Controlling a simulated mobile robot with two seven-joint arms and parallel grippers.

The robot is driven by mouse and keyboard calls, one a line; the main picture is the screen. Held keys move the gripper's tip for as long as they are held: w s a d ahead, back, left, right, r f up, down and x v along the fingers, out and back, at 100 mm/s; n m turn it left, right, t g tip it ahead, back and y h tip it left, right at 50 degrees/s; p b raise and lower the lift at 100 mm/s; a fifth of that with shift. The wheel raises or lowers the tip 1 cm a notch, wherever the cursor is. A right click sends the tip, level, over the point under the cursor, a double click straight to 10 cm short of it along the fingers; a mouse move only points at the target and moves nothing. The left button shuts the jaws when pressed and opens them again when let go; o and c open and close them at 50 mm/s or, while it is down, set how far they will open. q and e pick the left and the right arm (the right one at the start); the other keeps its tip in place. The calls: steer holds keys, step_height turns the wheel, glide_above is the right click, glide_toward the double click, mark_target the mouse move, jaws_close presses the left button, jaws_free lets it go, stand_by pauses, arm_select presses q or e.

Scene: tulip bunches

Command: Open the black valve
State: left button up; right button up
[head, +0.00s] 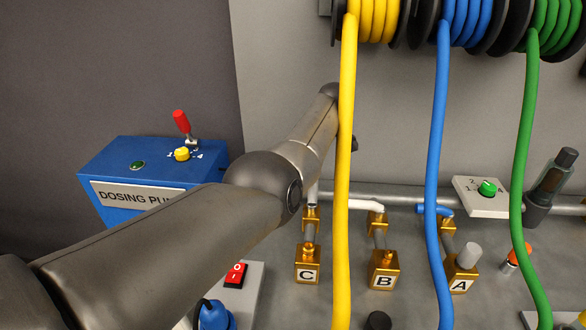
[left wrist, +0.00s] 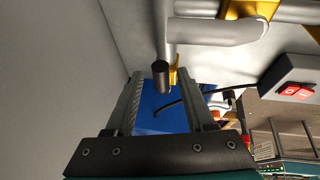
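A dark, round-ended cylinder (left wrist: 161,76), which looks like the black valve's handle, stands at the end of a grey pipe in the left wrist view. It appears between or just beyond the fingertips of my left gripper (left wrist: 164,84). The fingers are apart, and no contact shows. In the head view my left arm reaches in from the left and passes behind the yellow hose (head: 346,180). Its gripper is mostly hidden there, and I cannot make out the handle. A separate black knob (head: 378,320) shows at the bottom edge. My right gripper is not in view.
The blue dosing pump (head: 120,160) stands at left. Brass blocks C (head: 307,265), B (head: 384,266) and A (head: 461,276) sit below the pipe. Blue (head: 437,150) and green (head: 524,150) hoses hang in front. A red switch (head: 236,273) is below my arm.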

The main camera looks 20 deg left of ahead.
arm_select(q)
steer(key=shift+d, duration=0.1)
steer(key=s+d+r, duration=0.1)
steer(key=d+r, duration=0.1)
steer(key=d, duration=0.5)
steer(key=s+d+r, duration=0.1)
steer(key=d+r, duration=0.1)
steer(key=d, duration=0.5)
steer(key=shift+s+r, duration=0.2)
steer(key=shift+r, duration=0.1)
steer(key=shift+a, duration=0.1)
